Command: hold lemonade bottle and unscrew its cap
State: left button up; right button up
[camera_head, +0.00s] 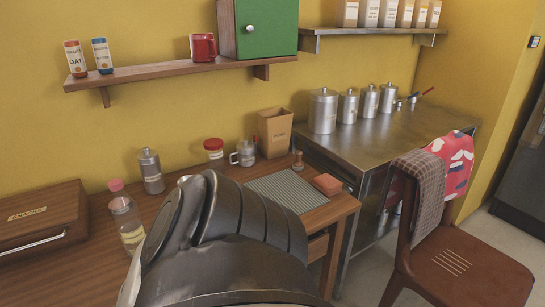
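A clear bottle (125,218) with pale yellow liquid low inside and a pink cap (116,185) stands upright on the wooden counter at the left. It looks like the lemonade bottle. The cap sits on the bottle's top. A large dark grey part of my own arm fills the bottom middle of the view, just right of the bottle, and hides the counter behind it. Neither of my grippers shows, and I see no fingers at the bottle.
A wooden snacks box (42,222) lies left of the bottle. A steel canister (151,172), a red-lidded jar (214,152) and a glass mug (245,153) stand behind. A grey mat (287,190) and a sponge (327,184) lie right. A chair (450,265) stands at right.

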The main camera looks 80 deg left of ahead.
aim_at(125, 213)
jog(key=z, duration=0.3)
jog(key=i, duration=0.85)
jog(key=u, duration=4)
